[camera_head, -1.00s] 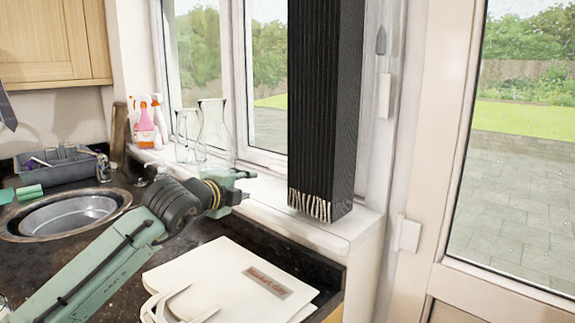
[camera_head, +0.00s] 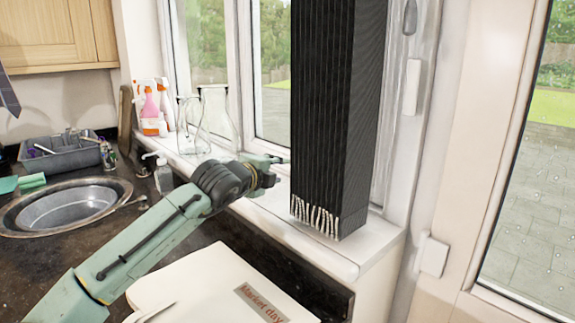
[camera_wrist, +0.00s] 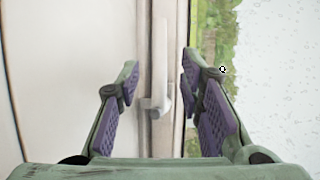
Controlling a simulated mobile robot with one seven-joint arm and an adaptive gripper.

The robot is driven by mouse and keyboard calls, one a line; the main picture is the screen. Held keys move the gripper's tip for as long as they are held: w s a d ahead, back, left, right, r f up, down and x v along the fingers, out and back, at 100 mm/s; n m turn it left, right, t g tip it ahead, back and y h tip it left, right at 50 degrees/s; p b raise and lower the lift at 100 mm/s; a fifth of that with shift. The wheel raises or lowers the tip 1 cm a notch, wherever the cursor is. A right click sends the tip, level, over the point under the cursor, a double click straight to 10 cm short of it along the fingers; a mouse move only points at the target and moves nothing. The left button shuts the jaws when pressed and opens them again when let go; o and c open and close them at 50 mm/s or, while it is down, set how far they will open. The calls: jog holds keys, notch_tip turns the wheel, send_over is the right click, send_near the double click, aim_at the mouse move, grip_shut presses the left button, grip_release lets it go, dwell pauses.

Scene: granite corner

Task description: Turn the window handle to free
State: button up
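The window handle (camera_wrist: 160,62) is a pale upright bar with a thicker base at its lower end, on a white frame in the wrist view. It stands between my two fingers with a visible gap on either side. My gripper (camera_wrist: 158,80) is open, its purple-padded fingers spread left and right of the handle; I see no contact. In the head view my gripper (camera_head: 276,171) is low in front of the window, close to the left side of the black blind. I cannot make out the handle in the head view.
A black folded blind (camera_head: 335,120) hangs above the white sill (camera_head: 345,255). Glass vases (camera_head: 215,120) and spray bottles (camera_head: 152,108) stand on the sill to the left. A cream bag (camera_head: 205,290) lies on the counter below my arm. A sink (camera_head: 65,207) is at left.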

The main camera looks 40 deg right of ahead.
aim_at(285, 169)
jog(key=p+x, duration=0.1)
jog(key=x, duration=0.6)
jog(key=shift+p, duration=0.4)
jog(key=shift+c, duration=0.5)
grip_shut()
